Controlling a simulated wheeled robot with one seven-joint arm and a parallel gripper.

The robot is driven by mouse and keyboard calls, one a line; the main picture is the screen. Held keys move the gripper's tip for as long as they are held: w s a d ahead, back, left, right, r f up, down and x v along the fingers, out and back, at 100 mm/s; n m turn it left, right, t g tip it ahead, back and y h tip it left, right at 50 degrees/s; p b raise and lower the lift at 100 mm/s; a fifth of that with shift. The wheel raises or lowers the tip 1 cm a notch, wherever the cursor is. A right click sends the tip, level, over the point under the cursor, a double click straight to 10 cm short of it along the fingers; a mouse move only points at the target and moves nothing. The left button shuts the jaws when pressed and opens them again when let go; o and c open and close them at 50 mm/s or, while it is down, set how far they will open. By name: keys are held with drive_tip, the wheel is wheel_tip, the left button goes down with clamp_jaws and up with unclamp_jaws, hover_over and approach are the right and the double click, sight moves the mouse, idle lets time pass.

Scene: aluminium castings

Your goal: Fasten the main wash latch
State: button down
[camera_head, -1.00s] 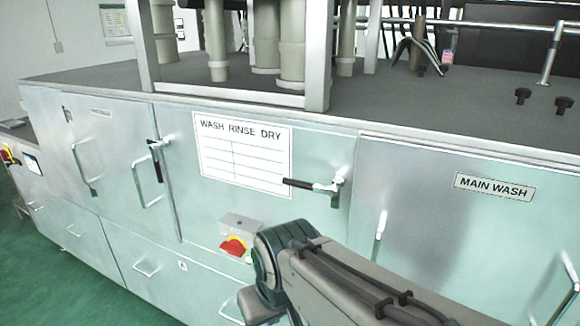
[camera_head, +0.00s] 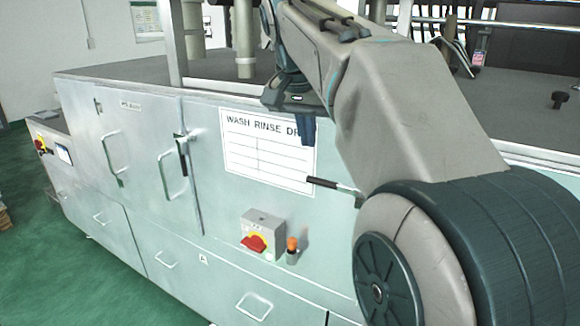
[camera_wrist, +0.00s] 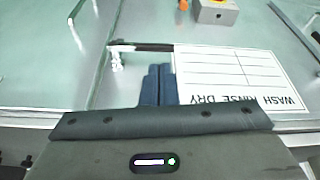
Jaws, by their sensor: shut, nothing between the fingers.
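The main wash latch has a black handle (camera_head: 330,184) on a metal base. The handle lies nearly level, pointing left from its base, away from the main wash door, which my arm mostly hides in the head view. In the upside-down wrist view the latch handle (camera_wrist: 145,47) lies just beyond the fingertips, and the door (camera_wrist: 40,50) fills the left side. My gripper (camera_head: 307,130) is above the latch in the head view, in front of the wash chart. Its two blue fingers (camera_wrist: 158,72) are together and empty. I see no contact with the handle.
The wash chart (camera_head: 262,153) is on the panel left of the latch. A grey box with a red knob (camera_head: 256,240) and an orange-topped fitting (camera_head: 292,248) project below it. Another latch (camera_head: 182,150) stands upright by the left door.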

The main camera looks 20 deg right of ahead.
drive_tip(key=shift+w+d+r+m+h, duration=0.1)
drive_tip(key=shift+w+d+r+m, duration=0.15)
drive_tip(key=shift+r, duration=0.3)
drive_tip(key=shift+w+d+r+m+h, duration=0.1)
drive_tip(key=shift+w+d+r+m, duration=0.1)
drive_tip(key=shift+r+m, duration=0.25)
drive_tip(key=shift+w+d+r+m+h, duration=0.15)
drive_tip(key=shift+d+r+m, duration=0.1)
drive_tip(key=shift+r, duration=0.35)
approach(336, 189)
drive_tip(key=w+f, duration=0.5)
drive_tip(key=shift+w+d, duration=0.1)
drive_tip(key=shift+d, duration=0.05)
drive_tip(key=shift+f, duration=0.1)
